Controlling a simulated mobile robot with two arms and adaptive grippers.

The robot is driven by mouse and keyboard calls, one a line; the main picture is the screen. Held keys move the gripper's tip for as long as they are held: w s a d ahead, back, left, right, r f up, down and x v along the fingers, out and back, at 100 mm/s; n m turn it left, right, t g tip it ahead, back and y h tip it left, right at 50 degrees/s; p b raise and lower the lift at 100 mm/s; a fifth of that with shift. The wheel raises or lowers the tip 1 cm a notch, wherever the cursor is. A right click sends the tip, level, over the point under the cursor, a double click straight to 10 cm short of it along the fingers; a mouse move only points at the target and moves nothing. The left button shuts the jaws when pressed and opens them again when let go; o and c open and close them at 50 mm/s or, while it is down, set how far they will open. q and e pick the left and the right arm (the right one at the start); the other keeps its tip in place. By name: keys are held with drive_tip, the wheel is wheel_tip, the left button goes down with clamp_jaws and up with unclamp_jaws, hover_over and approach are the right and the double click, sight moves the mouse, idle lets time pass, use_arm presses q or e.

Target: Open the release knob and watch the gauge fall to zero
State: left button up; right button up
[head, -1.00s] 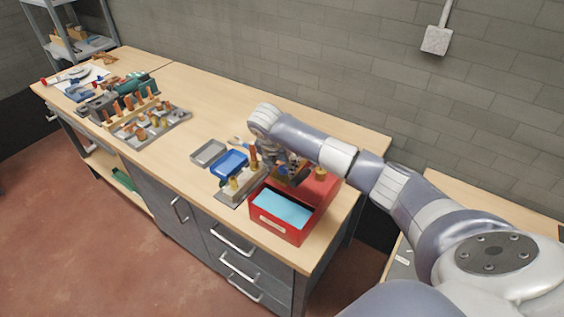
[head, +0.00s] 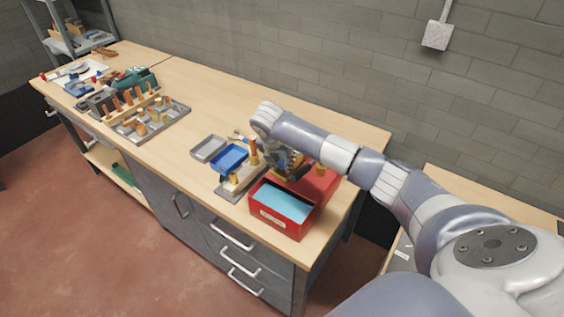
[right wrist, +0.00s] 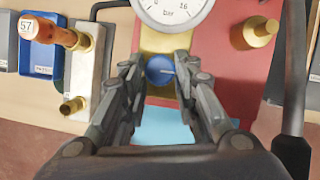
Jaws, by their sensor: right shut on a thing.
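The blue release knob (right wrist: 160,70) sits below the gauge in the right wrist view. My right gripper (right wrist: 159,72) has its fingertips on either side of the knob and is shut on it. The round white gauge (right wrist: 172,8) is cut off by the top edge of that view; "16" and "bar" show, but its reading cannot be told. In the head view my right gripper (head: 288,168) is over the red test unit (head: 318,186), and the knob is hidden. My left gripper is not in view.
A red box with a light blue inside (head: 284,203) stands at the bench's front edge. Left of it are a grey fixture with brass fittings (head: 236,184), a blue tray (head: 230,157) and a grey tray (head: 208,148). The bench middle (head: 205,110) is clear.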

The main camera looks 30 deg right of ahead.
drive_tip(key=shift+d+f+n+b, duration=0.1)
drive_tip(key=shift+f+n+b, duration=0.05)
drive_tip(key=shift+n+b, duration=0.4)
drive_tip(key=n+y+b, duration=0.1)
drive_tip(key=n+b, duration=0.1)
drive_tip(key=b, duration=0.1)
drive_tip(key=n+t+y+b, duration=0.1)
drive_tip(key=n+b, duration=0.2)
drive_tip(key=d+n+t+y+b, duration=0.1)
drive_tip(key=n+b, duration=0.2)
drive_tip(key=b, duration=0.1)
drive_tip(key=shift+s+n, duration=0.2)
drive_tip(key=shift+n, duration=0.05)
drive_tip(key=shift+n+b, duration=0.4)
drive_tip(key=shift+n, duration=0.1)
drive_tip(key=n+y+b, duration=0.1)
drive_tip(key=n, duration=0.1)
drive_tip(key=shift+d+n, duration=0.1)
drive_tip(key=shift+n, duration=0.2)
drive_tip(key=shift+d+r+n+g+y+b, duration=0.15)
drive_tip(key=shift+n+y+b, duration=0.25)
drive_tip(key=shift+n, duration=0.45)
drive_tip(key=shift+r+n+g+y+b, duration=0.15)
drive_tip(key=shift+n+y+b, duration=0.25)
drive_tip(key=shift+n, duration=0.45)
drive_tip(key=shift+f, duration=0.1)
drive_tip(key=o, duration=1.1)
drive_tip(key=shift+c, duration=0.2)
